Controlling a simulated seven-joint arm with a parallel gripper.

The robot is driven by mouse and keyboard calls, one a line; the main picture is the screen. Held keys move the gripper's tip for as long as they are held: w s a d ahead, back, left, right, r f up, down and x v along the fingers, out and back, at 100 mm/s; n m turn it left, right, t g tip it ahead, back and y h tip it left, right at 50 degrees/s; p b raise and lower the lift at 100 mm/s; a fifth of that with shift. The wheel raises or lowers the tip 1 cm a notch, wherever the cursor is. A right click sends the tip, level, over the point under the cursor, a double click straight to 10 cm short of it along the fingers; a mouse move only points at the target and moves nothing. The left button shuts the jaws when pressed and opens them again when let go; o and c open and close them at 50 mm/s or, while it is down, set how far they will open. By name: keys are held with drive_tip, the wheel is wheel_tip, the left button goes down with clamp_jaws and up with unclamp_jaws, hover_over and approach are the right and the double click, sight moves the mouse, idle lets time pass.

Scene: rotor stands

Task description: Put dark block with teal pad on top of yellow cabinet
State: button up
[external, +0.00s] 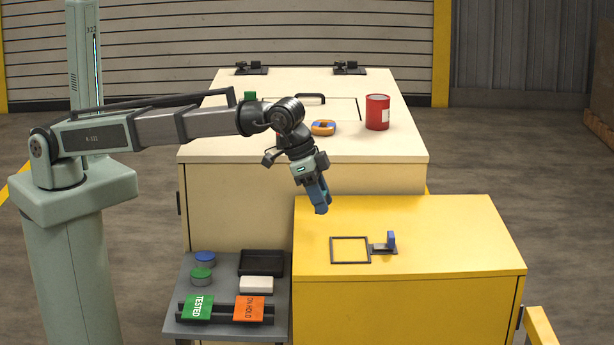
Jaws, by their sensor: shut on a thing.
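My gripper (319,206) is in the external view, pointing down above the back left part of the yellow cabinet (455,232). It is shut on a small dark piece with blue-teal faces (316,190), which looks like the dark block with teal pad. The fingers and the piece overlap, so its full shape and the pad's facing are hard to tell. The piece appears held in the air, apart from the cabinet top. On the cabinet top are a thin dark square outline (350,262) and a small dark stand with a blue upright part (391,240).
The cream bench (230,150) behind stands higher than the cabinet and holds a red can (377,112), an orange-and-blue ring (323,128) and two dark stands at the back. A grey shelf (225,262) at left holds pucks, a black tray (261,263) and TESTED and ON HOLD signs.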

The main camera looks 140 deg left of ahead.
sight(330, 250)
drive_tip(key=shift+w+a+r+n+y, duration=0.2)
drive_tip(key=shift+a+n+y, duration=0.15)
drive_tip(key=shift+n, duration=0.55)
drive_tip(key=shift+f+g, duration=0.25)
drive_tip(key=shift+g, duration=0.05)
drive_tip(key=shift+f, duration=4.8)
drive_tip(key=shift+f, duration=0.1)
drive_tip(key=o, duration=1)
drive_tip(key=shift+o, duration=0.2)
drive_tip(key=v, duration=1.2)
drive_tip(key=shift+a, duration=0.1)
